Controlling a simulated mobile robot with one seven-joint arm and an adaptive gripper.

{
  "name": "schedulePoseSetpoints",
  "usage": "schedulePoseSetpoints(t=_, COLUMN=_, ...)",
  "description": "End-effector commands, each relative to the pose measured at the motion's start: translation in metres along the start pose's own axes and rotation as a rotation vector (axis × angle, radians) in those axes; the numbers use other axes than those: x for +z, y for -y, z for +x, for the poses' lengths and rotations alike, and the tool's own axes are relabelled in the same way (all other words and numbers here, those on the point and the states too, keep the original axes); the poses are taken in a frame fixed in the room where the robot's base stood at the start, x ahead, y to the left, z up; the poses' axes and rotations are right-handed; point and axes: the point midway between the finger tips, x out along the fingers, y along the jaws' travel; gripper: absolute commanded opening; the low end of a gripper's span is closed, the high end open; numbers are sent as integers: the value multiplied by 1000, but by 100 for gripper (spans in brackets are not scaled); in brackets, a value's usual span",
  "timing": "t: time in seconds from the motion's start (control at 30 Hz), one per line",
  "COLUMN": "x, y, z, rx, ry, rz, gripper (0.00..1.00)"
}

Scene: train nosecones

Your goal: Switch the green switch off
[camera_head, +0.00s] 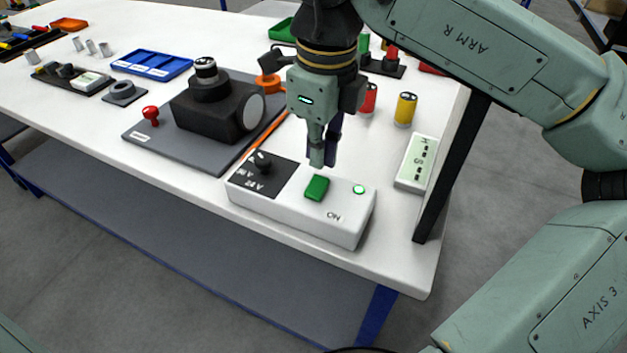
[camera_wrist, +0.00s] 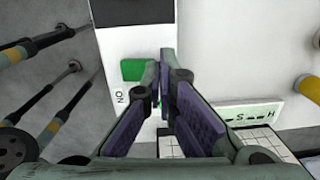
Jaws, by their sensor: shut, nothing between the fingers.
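The green switch (camera_head: 316,187) is a rocker on top of a white control box (camera_head: 300,209) at the table's front edge. An "ON" label and a lit green ring lamp (camera_head: 359,189) sit to its right. My gripper (camera_head: 322,160) is shut and empty, pointing down just above and behind the switch. In the wrist view the green switch (camera_wrist: 131,70) lies left of my fingertips (camera_wrist: 160,65), which look apart from it. My fingers hide part of the box there.
A black knob (camera_head: 262,162) stands on the box's left end. A white panel with letters (camera_head: 416,163) lies to the right, beside a dark post (camera_head: 450,165). Red and yellow cylinders (camera_head: 405,110) stand behind. A dark machine on a grey plate (camera_head: 165,145) is at left.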

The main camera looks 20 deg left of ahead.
Motion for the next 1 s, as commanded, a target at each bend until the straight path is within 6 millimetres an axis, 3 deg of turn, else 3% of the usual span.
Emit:
schedulePoseSetpoints(t=0.03, x=-13, y=-22, z=48, rx=36, ry=-56, rz=-62, gripper=0)
schedulePoseSetpoints(t=0.53, x=-12, y=-22, z=45, rx=36, ry=-56, rz=-61, gripper=0)
schedulePoseSetpoints(t=1.0, x=-10, y=-22, z=9, rx=35, ry=-57, rz=-63, gripper=0)
